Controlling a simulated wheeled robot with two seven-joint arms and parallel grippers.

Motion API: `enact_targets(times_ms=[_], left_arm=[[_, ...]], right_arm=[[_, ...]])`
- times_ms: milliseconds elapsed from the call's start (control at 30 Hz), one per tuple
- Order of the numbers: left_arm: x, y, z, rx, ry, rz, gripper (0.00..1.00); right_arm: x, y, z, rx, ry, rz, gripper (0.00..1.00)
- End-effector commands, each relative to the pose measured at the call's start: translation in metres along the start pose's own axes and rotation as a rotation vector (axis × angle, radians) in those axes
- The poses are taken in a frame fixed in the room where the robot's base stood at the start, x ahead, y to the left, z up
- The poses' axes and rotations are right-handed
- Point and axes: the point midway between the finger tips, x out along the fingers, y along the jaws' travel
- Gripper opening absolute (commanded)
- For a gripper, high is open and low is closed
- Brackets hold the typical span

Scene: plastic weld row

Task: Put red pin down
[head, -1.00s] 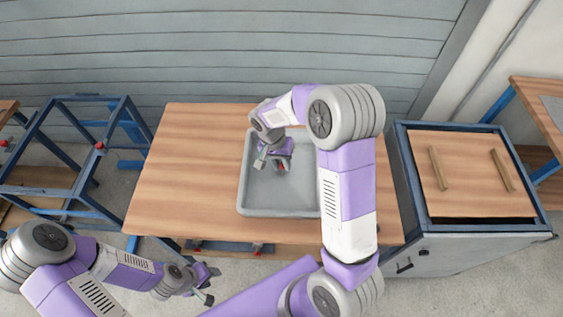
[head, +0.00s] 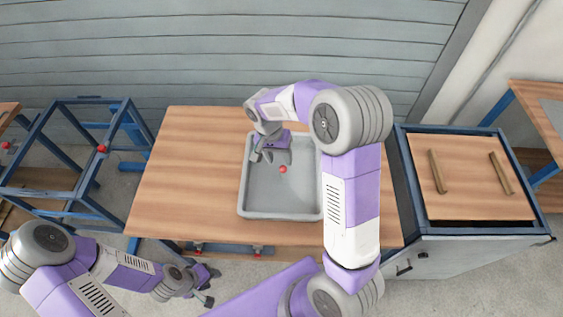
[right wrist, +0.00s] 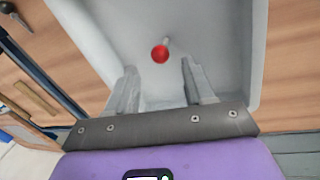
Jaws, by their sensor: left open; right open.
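The red pin (head: 283,169) lies in the grey tray (head: 258,213) on the wooden table. In the right wrist view the red pin (right wrist: 160,53) shows its round red head and a short pale shank, on the bare floor of the tray (right wrist: 215,40). My right gripper (head: 272,158) is above the tray, open and empty. Its two fingers (right wrist: 160,85) are apart in the wrist view, with the pin beyond their tips and not touched. My left gripper (head: 208,286) is open and empty, low in front of the table's left front edge.
The wooden table (head: 185,170) is clear left of the tray. A blue metal frame (head: 75,165) stands on the left. A cabinet with a wooden top and two wooden bars (head: 470,190) stands close to the table's right side. A grey slatted wall is behind.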

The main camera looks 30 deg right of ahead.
Motion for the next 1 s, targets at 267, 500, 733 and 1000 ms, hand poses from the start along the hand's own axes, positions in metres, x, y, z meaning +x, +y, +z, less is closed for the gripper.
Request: enact_targets(times_ms=[267, 500, 733, 1000], left_arm=[[-0.012, 0.005, 0.001, 0.0, 0.0, 0.0, 0.43], [-0.015, 0.005, 0.001, 0.0, 0.0, 0.0, 0.43], [-0.014, 0.005, 0.001, 0.0, 0.0, 0.0, 0.43], [-0.014, 0.005, 0.001, 0.0, 0.0, 0.0, 0.43]], right_arm=[[-0.057, 0.0, 0.0, -0.001, 0.002, -0.002, 0.52], [-0.072, 0.0, 0.0, -0.001, 0.0, 0.001, 0.52], [-0.073, 0.0, 0.0, -0.001, 0.0, 0.001, 0.52], [-0.073, 0.0, 0.0, -0.001, 0.0, 0.001, 0.52]])
